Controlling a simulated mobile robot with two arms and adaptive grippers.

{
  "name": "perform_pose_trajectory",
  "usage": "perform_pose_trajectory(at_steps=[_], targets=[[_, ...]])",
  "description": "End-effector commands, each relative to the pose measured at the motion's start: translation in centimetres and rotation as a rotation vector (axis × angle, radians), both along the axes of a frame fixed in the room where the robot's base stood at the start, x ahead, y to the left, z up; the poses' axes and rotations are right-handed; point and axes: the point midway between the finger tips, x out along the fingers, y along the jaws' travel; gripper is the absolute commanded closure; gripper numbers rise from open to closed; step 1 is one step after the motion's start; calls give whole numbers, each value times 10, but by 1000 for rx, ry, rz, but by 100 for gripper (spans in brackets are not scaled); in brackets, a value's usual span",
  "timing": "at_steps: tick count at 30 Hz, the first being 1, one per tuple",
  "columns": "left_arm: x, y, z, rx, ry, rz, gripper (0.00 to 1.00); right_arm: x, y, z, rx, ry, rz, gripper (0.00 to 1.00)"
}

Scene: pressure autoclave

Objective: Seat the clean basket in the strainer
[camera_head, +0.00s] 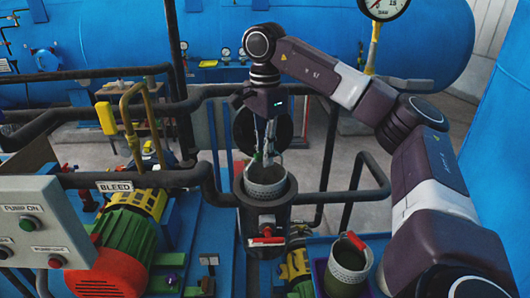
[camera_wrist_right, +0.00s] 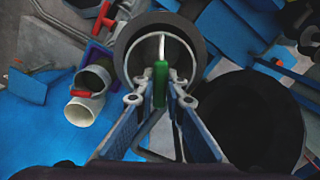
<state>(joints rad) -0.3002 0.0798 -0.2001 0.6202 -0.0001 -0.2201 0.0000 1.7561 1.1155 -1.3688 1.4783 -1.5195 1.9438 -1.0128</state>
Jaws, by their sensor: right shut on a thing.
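The clean basket (camera_head: 265,189), a light mesh cylinder, is in the mouth of the dark upright strainer (camera_head: 265,220). Its upper part shows above the strainer's near rim; its bottom is hidden, so I cannot tell how deep it sits. My right gripper (camera_head: 264,158) comes down from above. In the right wrist view its fingers (camera_wrist_right: 160,100) are shut on the basket's green handle (camera_wrist_right: 160,75), with the strainer's round wall (camera_wrist_right: 126,48) around the basket. The strainer's dark round lid (camera_head: 284,128) stands open behind; it also shows in the wrist view (camera_wrist_right: 250,125). My left gripper is not in view.
Another basket (camera_head: 345,279), darker and with a red handle, stands at the lower right by my right arm. Pipes (camera_head: 332,150) run beside and behind the strainer. A green and red pump (camera_head: 125,245) and a button panel (camera_head: 40,235) stand at left.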

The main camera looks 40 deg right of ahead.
Motion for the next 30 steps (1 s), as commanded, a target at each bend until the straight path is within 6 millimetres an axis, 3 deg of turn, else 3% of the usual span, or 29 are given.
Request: perform_pose_trajectory(at_steps=[30], targets=[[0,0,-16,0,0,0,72,0,0,-26,-1,0,0,100]])
